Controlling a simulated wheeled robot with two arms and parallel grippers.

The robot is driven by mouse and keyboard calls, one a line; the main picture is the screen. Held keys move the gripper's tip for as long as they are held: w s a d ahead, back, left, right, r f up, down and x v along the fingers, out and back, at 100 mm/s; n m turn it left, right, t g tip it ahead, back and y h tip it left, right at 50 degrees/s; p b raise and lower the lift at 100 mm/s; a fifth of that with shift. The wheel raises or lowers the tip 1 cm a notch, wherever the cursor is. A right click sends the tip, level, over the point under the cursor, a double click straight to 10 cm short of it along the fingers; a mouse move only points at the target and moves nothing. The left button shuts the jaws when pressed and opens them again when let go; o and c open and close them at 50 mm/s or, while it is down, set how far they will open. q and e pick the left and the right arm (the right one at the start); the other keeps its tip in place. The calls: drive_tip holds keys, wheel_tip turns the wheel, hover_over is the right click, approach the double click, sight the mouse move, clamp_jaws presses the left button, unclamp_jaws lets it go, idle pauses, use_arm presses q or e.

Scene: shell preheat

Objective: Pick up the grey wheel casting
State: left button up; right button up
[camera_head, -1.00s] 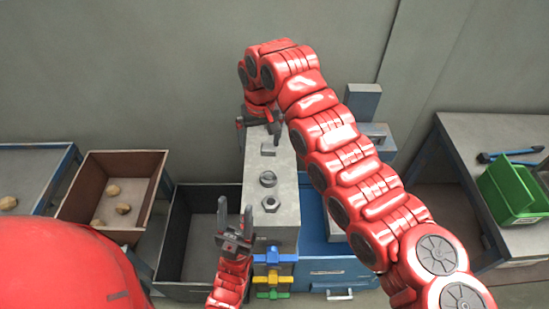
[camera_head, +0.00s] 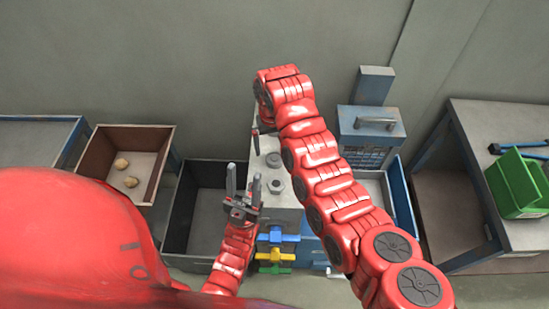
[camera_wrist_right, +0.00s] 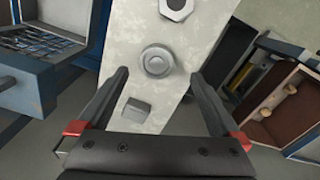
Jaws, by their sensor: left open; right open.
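The grey wheel casting (camera_wrist_right: 157,62) is a round piece with a raised hub, lying on a pale grey bench top (camera_wrist_right: 183,48). It also shows in the head view (camera_head: 273,160). A hex nut (camera_wrist_right: 177,8) lies beyond it and a square block (camera_wrist_right: 137,108) lies nearer in the wrist view. My right gripper (camera_wrist_right: 159,75) is open and empty, with its fingertips spread either side of the casting in the picture; whether they are level with it I cannot tell. My left gripper (camera_head: 244,172) is open and empty, fingers pointing up, at the bench's left edge.
A dark open bin (camera_head: 183,215) stands left of the bench, beside a brown crate (camera_head: 155,192) with tan lumps. A blue-grey machine (camera_head: 374,118) stands behind my right arm. A green bin (camera_head: 518,185) sits on the right table (camera_head: 490,120). Coloured valve handles (camera_head: 275,255) stick out in front.

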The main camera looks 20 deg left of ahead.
sight(275, 159)
drive_tip(key=shift+f, duration=0.25)
drive_tip(key=shift+d+f+p, duration=0.1)
drive_tip(key=shift+f+p, duration=0.15)
drive_tip(key=shift+p, duration=0.1)
drive_tip(key=f+p, duration=0.2)
drive_tip(key=shift+d+f+p, duration=0.15)
drive_tip(key=shift+d+p, duration=0.15)
drive_tip(key=shift+f, duration=0.95)
drive_tip(key=shift+w+a+f, duration=0.1)
drive_tip(key=shift+f, duration=0.3)
drive_tip(key=c, duration=1.5)
drive_tip(key=shift+r, duration=0.2)
